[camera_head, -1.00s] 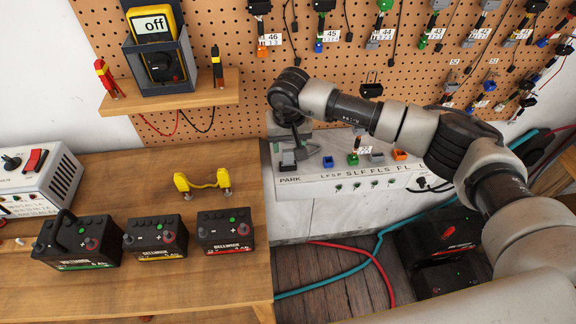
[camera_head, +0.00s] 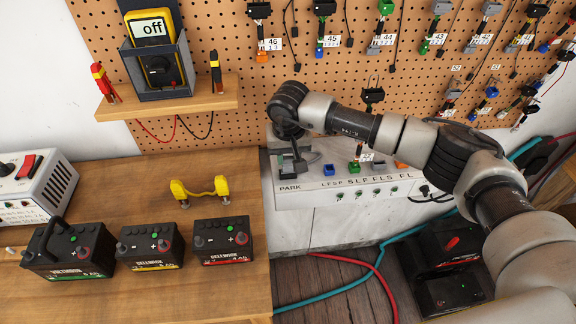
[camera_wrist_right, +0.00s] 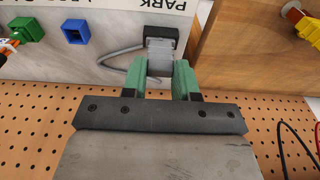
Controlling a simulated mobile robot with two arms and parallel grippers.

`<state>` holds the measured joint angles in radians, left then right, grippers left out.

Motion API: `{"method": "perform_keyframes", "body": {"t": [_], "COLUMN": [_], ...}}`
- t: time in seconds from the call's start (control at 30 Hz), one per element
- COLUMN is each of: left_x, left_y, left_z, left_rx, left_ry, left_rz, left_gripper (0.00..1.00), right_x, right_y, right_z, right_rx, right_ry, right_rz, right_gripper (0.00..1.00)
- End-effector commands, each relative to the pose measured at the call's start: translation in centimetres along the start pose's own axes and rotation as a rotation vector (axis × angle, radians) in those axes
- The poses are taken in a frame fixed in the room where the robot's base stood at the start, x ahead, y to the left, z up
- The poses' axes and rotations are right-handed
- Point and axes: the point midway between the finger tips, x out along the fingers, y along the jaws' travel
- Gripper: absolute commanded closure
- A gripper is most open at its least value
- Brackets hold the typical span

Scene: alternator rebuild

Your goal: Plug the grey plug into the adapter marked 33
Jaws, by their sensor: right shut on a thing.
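The grey plug (camera_wrist_right: 160,60) sits between the green fingertips of my right gripper (camera_wrist_right: 173,80) in the right wrist view. The gripper is shut on it. The plug's far end meets a black holder (camera_wrist_right: 162,37) by the PARK lettering; I cannot tell whether it is seated in it. A grey cable loops from the plug. In the head view my right gripper (camera_head: 290,150) is over the PARK end of the white panel (camera_head: 310,187), and the plug is hard to make out. A small white tag (camera_head: 366,157) stands among the panel's sockets; its number is not readable. My left gripper is not in view.
A blue socket (camera_head: 328,169) and a green socket (camera_head: 354,167) stand right of PARK. A pegboard (camera_head: 250,80) with several hanging connectors rises behind.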

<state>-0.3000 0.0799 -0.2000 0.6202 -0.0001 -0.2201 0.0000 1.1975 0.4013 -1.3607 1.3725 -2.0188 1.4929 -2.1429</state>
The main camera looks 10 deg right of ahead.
Motion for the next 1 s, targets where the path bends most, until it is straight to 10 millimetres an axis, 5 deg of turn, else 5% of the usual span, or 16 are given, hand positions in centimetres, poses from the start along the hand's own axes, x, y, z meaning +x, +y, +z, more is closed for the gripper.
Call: {"method": "perform_keyframes", "body": {"t": [1.0], "left_x": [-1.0], "left_y": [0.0], "left_z": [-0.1], "left_rx": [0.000], "left_ry": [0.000], "left_rz": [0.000], "left_gripper": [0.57], "right_x": [-3.1], "right_y": [0.0], "right_z": [-0.4], "right_rx": [0.000], "right_ry": [0.000], "right_rz": [0.001], "right_gripper": [0.90]}}
